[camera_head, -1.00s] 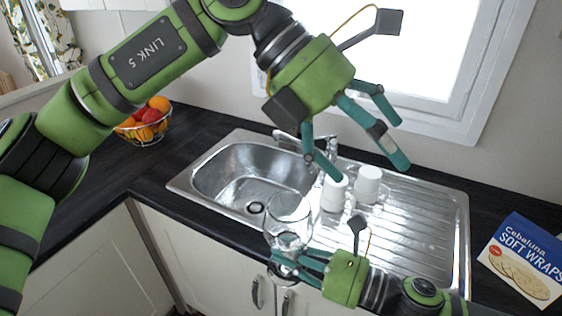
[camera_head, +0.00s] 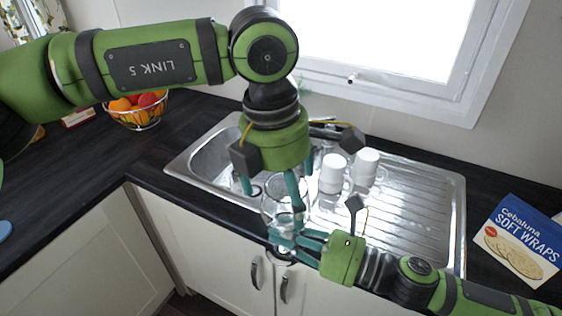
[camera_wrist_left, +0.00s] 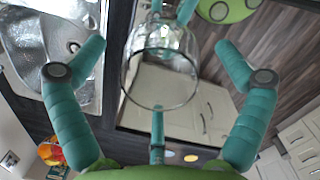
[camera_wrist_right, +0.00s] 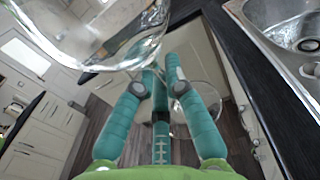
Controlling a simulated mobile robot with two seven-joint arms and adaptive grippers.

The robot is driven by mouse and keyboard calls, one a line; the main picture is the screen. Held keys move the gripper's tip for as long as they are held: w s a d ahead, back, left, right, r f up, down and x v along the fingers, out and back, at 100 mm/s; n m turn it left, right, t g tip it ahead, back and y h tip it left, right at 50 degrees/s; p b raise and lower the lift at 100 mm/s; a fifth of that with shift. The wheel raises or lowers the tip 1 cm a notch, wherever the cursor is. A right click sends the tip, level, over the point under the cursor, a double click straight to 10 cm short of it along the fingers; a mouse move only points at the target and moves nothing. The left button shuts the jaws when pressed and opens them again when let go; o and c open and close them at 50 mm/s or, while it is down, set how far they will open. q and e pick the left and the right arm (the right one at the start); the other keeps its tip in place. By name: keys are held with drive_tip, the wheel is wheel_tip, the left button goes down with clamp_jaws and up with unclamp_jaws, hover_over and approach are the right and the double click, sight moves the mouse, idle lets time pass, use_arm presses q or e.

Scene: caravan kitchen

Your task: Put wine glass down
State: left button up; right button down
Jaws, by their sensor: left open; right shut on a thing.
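A clear wine glass (camera_head: 271,213) is upright in front of the sink's front edge in the head view. My right gripper (camera_head: 283,243) is shut on its stem. In the right wrist view the bowl (camera_wrist_right: 105,45) is above the fingers and the round foot (camera_wrist_right: 207,98) beyond them. My left gripper (camera_head: 273,197) is open and points down over the glass, partly covering it. In the left wrist view the glass rim (camera_wrist_left: 160,107) lies between my spread left fingers; I cannot tell whether they touch it.
The steel sink's ribbed drainer (camera_head: 415,205) has free room. Two white mugs (camera_head: 333,172) (camera_head: 366,165) stand at its left part, near the basin. A fruit basket (camera_head: 137,112) is at the left back, and a soft wraps box (camera_head: 517,240) at the right. Cabinets are below.

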use_arm(q)
drive_tip(key=shift+d+f, duration=0.15)
drive_tip(key=shift+f, duration=0.75)
drive_tip(key=shift+d+f, duration=0.1)
drive_tip(key=shift+f, duration=0.75)
drive_tip(key=c, duration=1.2)
drive_tip(key=shift+c, duration=0.2)
use_arm(e)
drive_tip(key=c, duration=1.2)
unclamp_jaws()
